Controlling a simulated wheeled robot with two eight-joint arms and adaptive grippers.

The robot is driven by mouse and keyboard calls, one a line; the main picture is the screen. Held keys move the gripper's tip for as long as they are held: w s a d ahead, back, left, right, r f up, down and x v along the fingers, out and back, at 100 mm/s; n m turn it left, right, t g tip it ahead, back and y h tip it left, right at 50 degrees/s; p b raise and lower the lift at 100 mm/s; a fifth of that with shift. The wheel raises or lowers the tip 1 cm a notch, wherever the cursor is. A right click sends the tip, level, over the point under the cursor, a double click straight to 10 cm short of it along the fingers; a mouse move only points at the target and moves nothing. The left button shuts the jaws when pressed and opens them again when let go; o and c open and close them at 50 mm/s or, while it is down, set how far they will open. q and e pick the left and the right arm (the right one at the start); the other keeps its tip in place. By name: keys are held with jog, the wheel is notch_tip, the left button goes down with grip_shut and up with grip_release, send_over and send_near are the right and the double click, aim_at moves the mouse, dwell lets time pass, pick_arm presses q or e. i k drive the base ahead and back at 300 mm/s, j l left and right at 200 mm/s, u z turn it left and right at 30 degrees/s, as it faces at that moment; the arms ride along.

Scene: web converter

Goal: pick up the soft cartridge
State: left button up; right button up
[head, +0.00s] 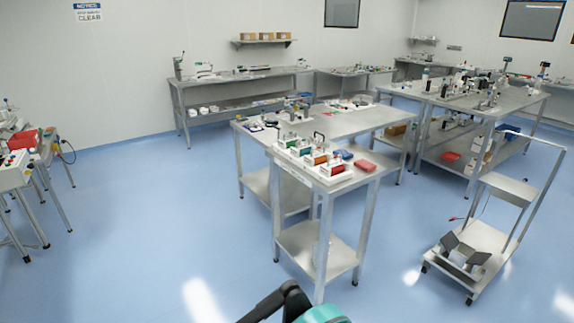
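Several cartridge-like blocks with coloured faces, among them an orange one (313,158) and a red one (337,169), stand in a row in white holders on the near steel table (345,184). A blue block (343,154) and a flat red block (365,166) lie to their right on the same top. I cannot tell which of these is the soft cartridge; labels are too small to read. Part of my own arm, black and teal, shows at the bottom edge, well short of the table. Neither gripper is in view.
A longer steel table (350,124) adjoins behind. A steel cart (470,262) with dark angled blocks stands at the right. Benches line the back wall, and a table with a red bin (22,140) is at the left. The blue floor (140,230) between is clear.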

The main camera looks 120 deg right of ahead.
aim_at(318, 159)
jog(key=i+l+z, duration=0.1)
jog(key=z, duration=1.7)
jog(key=l+z, duration=0.1)
jog(key=z, duration=2.6)
jog(key=i+j+u, duration=0.35)
jog(key=i, duration=0.9)
jog(key=i+l+u, duration=0.2)
jog(key=i+u, duration=0.15)
jog(key=i, duration=0.95)
jog(key=i+l, duration=0.1)
jog(key=l, duration=0.3)
jog(key=u, duration=0.05)
